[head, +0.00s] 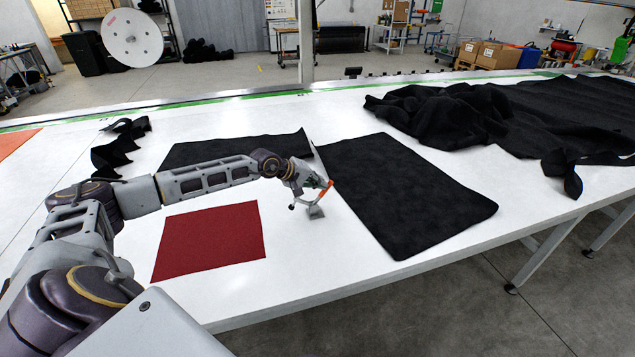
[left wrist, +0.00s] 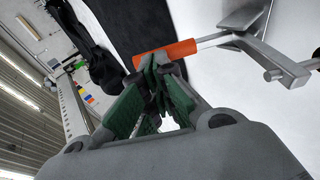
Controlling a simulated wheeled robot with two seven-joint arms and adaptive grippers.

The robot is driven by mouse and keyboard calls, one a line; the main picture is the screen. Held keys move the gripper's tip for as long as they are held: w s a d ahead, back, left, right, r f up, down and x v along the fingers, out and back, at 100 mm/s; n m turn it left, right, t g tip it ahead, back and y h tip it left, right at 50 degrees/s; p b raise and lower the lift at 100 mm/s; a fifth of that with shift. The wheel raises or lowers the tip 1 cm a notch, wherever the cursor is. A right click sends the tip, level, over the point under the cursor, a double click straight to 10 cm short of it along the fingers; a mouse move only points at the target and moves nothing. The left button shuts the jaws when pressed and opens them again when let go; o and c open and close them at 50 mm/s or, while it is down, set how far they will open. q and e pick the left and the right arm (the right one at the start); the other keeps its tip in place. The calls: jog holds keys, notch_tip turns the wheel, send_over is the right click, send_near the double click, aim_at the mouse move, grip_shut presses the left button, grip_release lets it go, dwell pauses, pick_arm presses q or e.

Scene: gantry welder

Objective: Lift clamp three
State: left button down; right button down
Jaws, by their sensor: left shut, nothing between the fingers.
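One clamp (head: 315,211) stands on the white table beside the left edge of the large black sheet. It has a grey metal base and an orange handle. No number on it can be read. My left gripper (head: 318,184) is at the handle, shut and empty. In the left wrist view, the orange handle (left wrist: 166,54) lies across just past the green-padded fingertips (left wrist: 160,72), and the metal body (left wrist: 255,45) is to the right. I cannot tell whether the fingers touch the handle. My right gripper is not in view.
The white table (head: 300,280) holds a red square sheet (head: 210,240), a black sheet (head: 400,195) and a crumpled black cloth heap (head: 440,115). A black scrap (head: 120,145) lies at the left. The table front near the red sheet is clear.

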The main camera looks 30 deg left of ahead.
aim_at(329, 184)
pick_arm(q)
jog(key=shift+w+d+g, duration=0.3)
jog(key=shift+g, duration=0.1)
jog(key=shift+w+d+f+g+y, duration=0.2)
jog(key=shift+w+d+g+y, duration=0.1)
jog(key=shift+w+g+y, duration=0.15)
jog(key=shift+w+d+f+m+g+y, duration=0.3)
jog(key=shift+w+d+f+g+y, duration=0.35)
jog(key=shift+g+y, duration=0.3)
jog(key=shift+w+d+f+g+y+b, duration=0.25)
jog(key=shift+w+f+g+b, duration=0.1)
jog(key=shift+f+b, duration=0.15)
jog(key=shift+w+d+f+g+y+b, duration=0.25)
jog(key=shift+f+g+b, duration=0.1)
jog(key=shift+b, duration=0.1)
jog(key=shift+r, duration=0.1)
